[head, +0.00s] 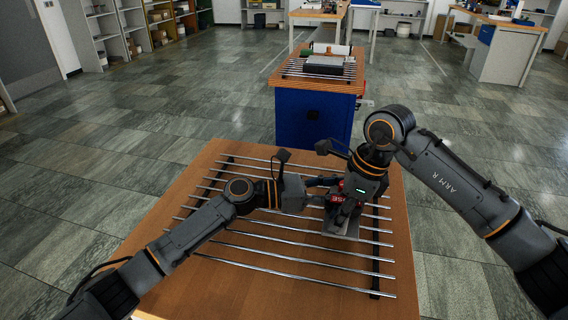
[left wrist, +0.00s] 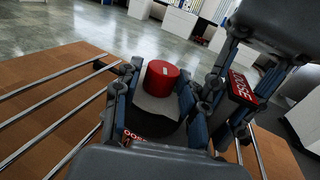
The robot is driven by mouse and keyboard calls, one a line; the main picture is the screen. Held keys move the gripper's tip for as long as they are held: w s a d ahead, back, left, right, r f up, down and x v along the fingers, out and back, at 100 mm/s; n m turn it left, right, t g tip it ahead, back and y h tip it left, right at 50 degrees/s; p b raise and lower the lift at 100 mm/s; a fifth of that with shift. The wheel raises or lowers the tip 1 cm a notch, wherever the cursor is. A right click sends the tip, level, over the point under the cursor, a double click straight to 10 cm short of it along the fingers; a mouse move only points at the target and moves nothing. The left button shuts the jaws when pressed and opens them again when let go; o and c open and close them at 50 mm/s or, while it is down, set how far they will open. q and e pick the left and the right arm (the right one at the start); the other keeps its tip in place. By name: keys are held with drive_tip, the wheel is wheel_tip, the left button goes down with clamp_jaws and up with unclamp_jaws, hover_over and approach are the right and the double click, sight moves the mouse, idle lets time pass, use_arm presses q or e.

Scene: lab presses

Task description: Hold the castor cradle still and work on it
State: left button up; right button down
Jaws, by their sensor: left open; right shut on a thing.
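The castor cradle (head: 340,226) shows as a grey metal piece on the rods of the table, partly hidden under my grippers. My right gripper (head: 345,205) comes down over it from above and is shut on it; the grip itself is mostly hidden. My left gripper (head: 318,190) reaches in low from the left, its fingers close to the right gripper. In the left wrist view its fingers are apart, with a red round part (left wrist: 162,77) on a pale grey base between or just beyond them. Contact with the left fingers cannot be told.
Parallel metal rods (head: 285,250) lie across the wooden table (head: 150,250). A blue-fronted bench (head: 312,118) with another rod rack stands behind. Shelves (head: 105,30) line the back left. The tiled floor around is clear.

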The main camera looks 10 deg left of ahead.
use_arm(q)
drive_tip(key=shift+g, duration=0.3)
